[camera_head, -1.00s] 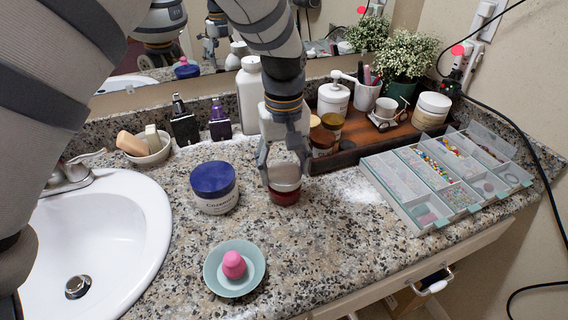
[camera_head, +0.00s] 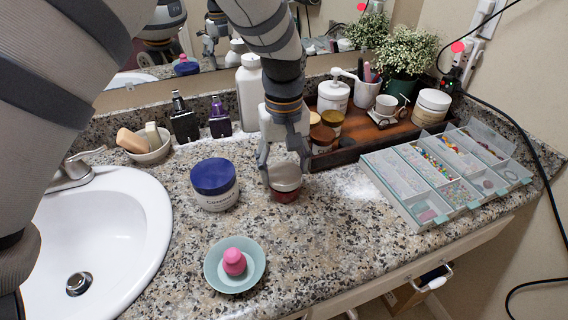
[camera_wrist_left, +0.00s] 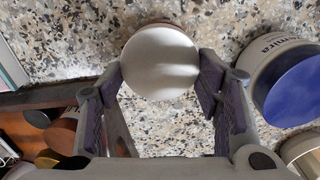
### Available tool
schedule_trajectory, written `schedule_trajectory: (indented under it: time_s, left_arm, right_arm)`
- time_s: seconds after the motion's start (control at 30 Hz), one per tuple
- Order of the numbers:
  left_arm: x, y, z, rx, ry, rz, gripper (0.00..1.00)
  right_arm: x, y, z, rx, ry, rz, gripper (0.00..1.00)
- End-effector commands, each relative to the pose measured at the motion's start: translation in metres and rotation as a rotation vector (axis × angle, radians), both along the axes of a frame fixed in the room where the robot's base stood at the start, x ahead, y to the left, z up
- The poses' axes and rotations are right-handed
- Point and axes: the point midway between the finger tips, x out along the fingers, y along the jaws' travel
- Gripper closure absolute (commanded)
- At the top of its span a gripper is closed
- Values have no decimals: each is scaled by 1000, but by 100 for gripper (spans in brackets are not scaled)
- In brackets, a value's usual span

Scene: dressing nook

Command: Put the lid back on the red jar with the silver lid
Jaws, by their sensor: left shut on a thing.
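The red jar (camera_head: 285,195) stands on the granite counter in the middle of the head view. The silver lid (camera_head: 285,175) sits at the top of the red jar, with the jar's red side showing below it. In the left wrist view the lid (camera_wrist_left: 160,62) is a pale round disc, and only a thin reddish-brown edge shows behind it. My left gripper (camera_head: 284,180) points down at the jar, its fingers on either side of the lid and shut on it. Whether the lid is seated flat cannot be told. My right gripper is not in view.
A blue-lidded jar (camera_head: 214,185) stands close left of the gripper. A wooden tray (camera_head: 345,155) with bottles is behind right, and a clear bead organizer (camera_head: 415,212) lies right. A teal dish (camera_head: 213,268) with a pink item is in front. The sink (camera_head: 120,235) is left.

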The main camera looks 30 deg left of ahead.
Motion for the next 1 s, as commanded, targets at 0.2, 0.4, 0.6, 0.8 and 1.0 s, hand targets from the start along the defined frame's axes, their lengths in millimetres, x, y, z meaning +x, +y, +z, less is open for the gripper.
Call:
schedule_trajectory:
  time_s: [0.2, 0.4, 0.6, 0.8, 1.0]
  left_arm:
    - [0, 0, 0, 1, -1, 0, 39]
    - [0, 0, 0, 1, -1, 0, 18]
    - [0, 0, 0, 1, -1, 0, 7]
    - [0, 0, -1, 1, -1, 0, 1]
    - [0, 0, 2, 1, -2, 0, 1]
  right_arm:
    - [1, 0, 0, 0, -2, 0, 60]
    - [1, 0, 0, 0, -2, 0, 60]
    - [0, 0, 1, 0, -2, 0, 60]
    - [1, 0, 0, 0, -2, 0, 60]
    - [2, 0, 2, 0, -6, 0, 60]
